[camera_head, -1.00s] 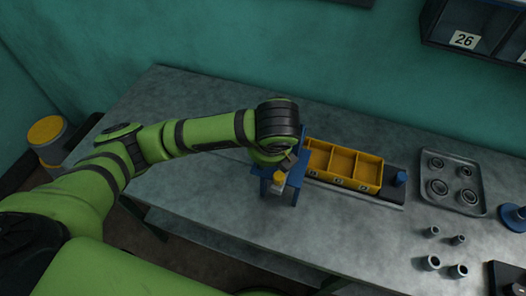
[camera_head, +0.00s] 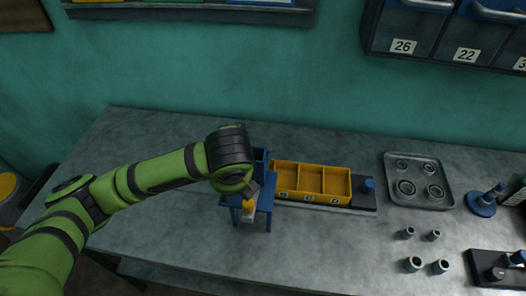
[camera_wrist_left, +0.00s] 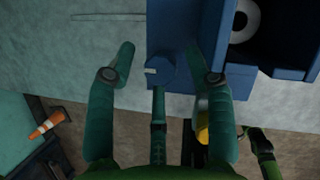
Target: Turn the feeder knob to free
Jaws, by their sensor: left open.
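The blue feeder (camera_head: 261,158) stands on the grey workbench, left of the yellow compartment tray. In the left wrist view, its blue body (camera_wrist_left: 185,25) fills the upper middle. A round blue knob (camera_wrist_left: 160,72) with a pale mark on its left side shows at the feeder's lower left. My left gripper (camera_wrist_left: 161,50) is open, with one finger on each side of the knob. I cannot tell whether either finger touches it. In the head view, my left gripper (camera_head: 258,187) is over the feeder and hides part of it, including the knob. My right gripper is not in view.
The yellow tray (camera_head: 310,181) stands right of the feeder. A metal tray (camera_head: 418,200) with several rings and several loose bushings (camera_head: 413,264) lie farther right. Numbered bins (camera_head: 405,28) hang above. The left part of the bench is clear.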

